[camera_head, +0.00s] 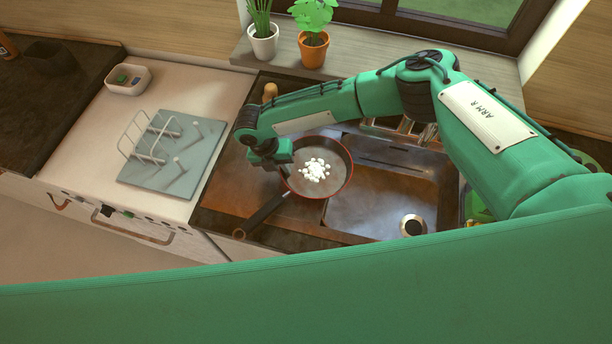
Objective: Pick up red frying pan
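My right gripper (273,166) hangs at the pan's upper left rim, above where the handle joins. Its fingers are small and partly hidden, so I cannot tell whether they are open or touch the pan. My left gripper is out of view.
A sink (375,200) with a drain lies right of the pan. A drying rack on a grey mat (140,178) and a white tub (127,89) stand on the left counter. Two potted plants (313,52) stand on the sill behind. My green arm fills the foreground.

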